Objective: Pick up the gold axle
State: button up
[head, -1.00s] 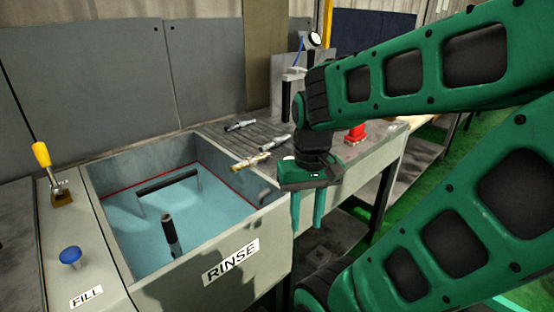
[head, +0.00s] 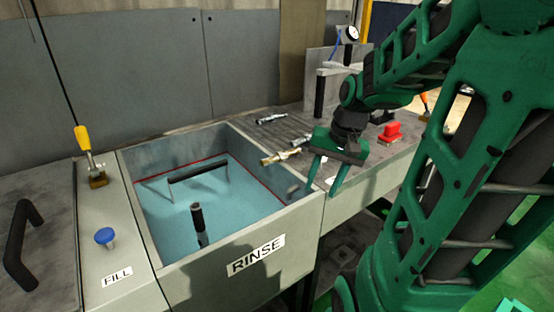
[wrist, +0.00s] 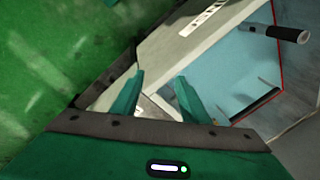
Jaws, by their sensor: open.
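The gold axle (head: 281,157) lies on the grooved drain board (head: 262,134), close to the right rim of the rinse tank, in the head view. My gripper (head: 331,186) is open and empty, pointing down just to the right of the tank's front right corner. It is to the right of the gold axle and nearer the camera, apart from it. In the wrist view my gripper's green fingers (wrist: 154,98) are spread with nothing between them. The gold axle is not visible in the wrist view.
Silver axles (head: 271,118) lie behind the gold one. The rinse tank (head: 308,215) holds blue liquid, with a black handle (head: 199,222) standing in it. A red block (head: 390,131) and a dial gauge stand (head: 320,92) are on the bench. A yellow lever (head: 83,138) stands left.

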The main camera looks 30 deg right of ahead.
jog(key=w+d+m+t+y, duration=0.2)
jog(key=w+d+m+t, duration=0.1)
jog(key=w, duration=0.7)
jog(key=m+t+y, duration=0.2)
jog(key=m+t, duration=0.1)
send_near(275, 157)
jog(key=x, duration=0.4)
jog(key=shift+d, duration=0.1)
jog(key=shift+x, duration=2.55)
jog(key=shift+s, duration=0.1)
grip_shut()
